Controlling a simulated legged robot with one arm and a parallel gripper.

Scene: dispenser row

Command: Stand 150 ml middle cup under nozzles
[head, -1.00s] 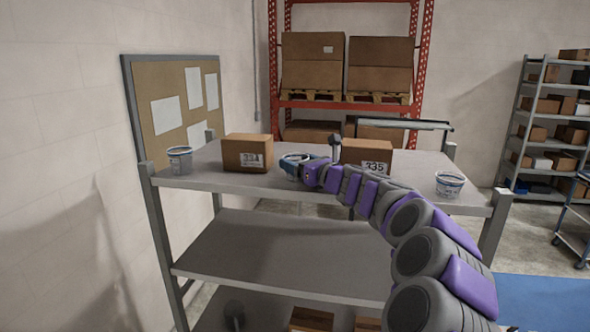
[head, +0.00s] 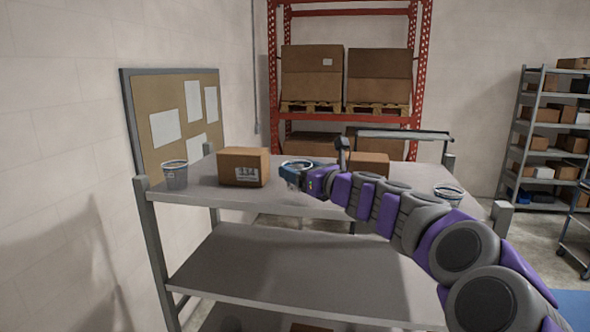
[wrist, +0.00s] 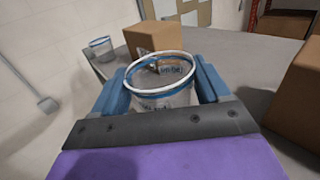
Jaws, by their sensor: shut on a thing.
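The middle cup (head: 296,170) is clear with a blue band under its rim and printed marks. It stands out between the blue fingers in the wrist view (wrist: 160,82). My gripper (wrist: 163,85) is shut on this cup, one finger on each side; it also shows in the head view (head: 298,176). The cup looks upright, over the top shelf; I cannot tell whether its base touches the shelf. Its lower part is hidden by my gripper. Another cup (head: 174,174) stands at the left end of the shelf and a third (head: 447,194) at the right. No nozzles can be made out.
A cardboard box (head: 243,167) stands left of the held cup. Another box (head: 369,163) is behind my arm, partly hidden. The grey top shelf (head: 215,197) has bare room along its front. A pinboard (head: 172,110) hangs on the left wall.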

